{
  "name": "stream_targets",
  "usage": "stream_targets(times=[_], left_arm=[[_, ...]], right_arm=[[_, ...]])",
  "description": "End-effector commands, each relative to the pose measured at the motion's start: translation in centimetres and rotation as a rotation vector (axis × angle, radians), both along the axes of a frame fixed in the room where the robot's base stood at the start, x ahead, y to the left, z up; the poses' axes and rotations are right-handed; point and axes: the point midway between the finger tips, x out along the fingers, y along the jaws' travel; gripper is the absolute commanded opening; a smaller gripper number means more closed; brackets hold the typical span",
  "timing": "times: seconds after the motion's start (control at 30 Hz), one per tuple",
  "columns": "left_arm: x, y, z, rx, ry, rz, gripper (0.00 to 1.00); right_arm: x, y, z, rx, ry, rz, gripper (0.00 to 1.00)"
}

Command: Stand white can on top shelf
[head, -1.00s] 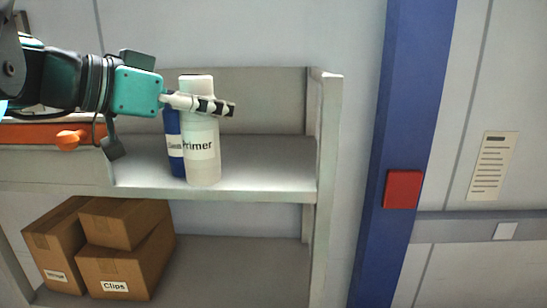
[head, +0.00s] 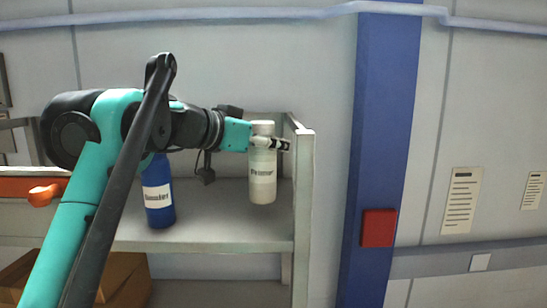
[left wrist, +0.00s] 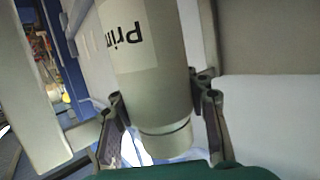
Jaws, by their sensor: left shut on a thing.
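The white can (head: 262,182), labelled "Primer", is upright near the right end of the upper shelf (head: 225,215). My left gripper (head: 270,143) is shut around the upper part of the can, near its cap. I cannot tell whether the can's base touches the shelf or is slightly above it. In the left wrist view the can (left wrist: 155,85) appears upside down between the two fingers (left wrist: 158,100) of my left gripper. My right gripper is not in view.
A blue can (head: 158,205) stands on the shelf left of the white can, partly behind my arm. The shelf's right side post (head: 303,190) is close beside the white can. Brown boxes (head: 125,280) sit below.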

Motion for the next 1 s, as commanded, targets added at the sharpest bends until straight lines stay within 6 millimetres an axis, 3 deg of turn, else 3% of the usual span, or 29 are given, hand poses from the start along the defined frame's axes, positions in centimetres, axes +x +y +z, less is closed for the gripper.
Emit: stream_targets(times=[0.3,0.57,0.6,0.7,1.0], left_arm=[[0.0,0.0,-3.4,-0.001,0.001,0.000,0.00],[0.0,0.0,-3.5,0.000,0.000,0.000,0.00],[0.0,0.0,-3.6,0.000,0.000,0.000,0.38],[0.0,0.0,-3.5,0.000,0.000,0.000,0.64],[0.0,0.0,-3.4,0.000,0.000,0.000,0.64]], right_arm=[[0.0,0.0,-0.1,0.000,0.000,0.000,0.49],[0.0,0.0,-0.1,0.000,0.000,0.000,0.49],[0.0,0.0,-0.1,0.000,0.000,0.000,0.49],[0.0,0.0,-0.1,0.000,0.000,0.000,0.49],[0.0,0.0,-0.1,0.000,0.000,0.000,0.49]])
